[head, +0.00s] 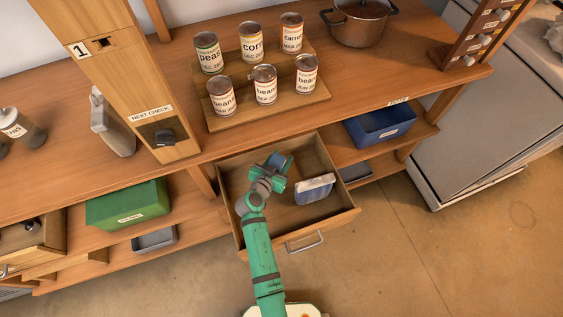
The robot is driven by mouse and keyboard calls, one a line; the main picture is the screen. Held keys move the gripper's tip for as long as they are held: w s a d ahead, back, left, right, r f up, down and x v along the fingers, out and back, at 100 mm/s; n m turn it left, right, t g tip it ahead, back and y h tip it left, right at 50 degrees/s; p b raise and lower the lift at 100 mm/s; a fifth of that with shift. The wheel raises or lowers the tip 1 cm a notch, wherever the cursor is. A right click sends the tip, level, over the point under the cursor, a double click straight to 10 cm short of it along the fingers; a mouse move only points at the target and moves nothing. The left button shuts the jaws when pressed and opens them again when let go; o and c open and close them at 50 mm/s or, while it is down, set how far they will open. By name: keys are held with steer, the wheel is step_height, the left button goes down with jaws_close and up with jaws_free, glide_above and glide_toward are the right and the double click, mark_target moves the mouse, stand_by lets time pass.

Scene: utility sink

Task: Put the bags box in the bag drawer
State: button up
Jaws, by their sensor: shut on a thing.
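A white and blue box (314,190), which looks like the bags box, is upright and a little turned inside the open wooden drawer (292,226), right of its middle. My green gripper (284,174) is over the inside of the drawer, just left of this box. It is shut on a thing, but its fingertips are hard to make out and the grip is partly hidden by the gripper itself. A blue patch shows at the gripper's far side; I cannot tell what it belongs to. Whether the box touches the drawer floor is not clear.
Labelled cans (251,43) stand on a stepped rack (272,118) on the counter above. A blue bin (380,128) is on the shelf to the right, a green bin (127,204) to the left. A wooden post (119,72) rises left of the drawer. The drawer's front left is bare.

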mark_target(277, 170)
steer(key=shift+w+f, duration=0.2)
steer(key=shift+f, duration=1.45)
steer(key=shift+f, duration=0.15)
steer(key=o, duration=1.2)
steer(key=v, duration=1.2)
steer(key=shift+d, duration=0.1)
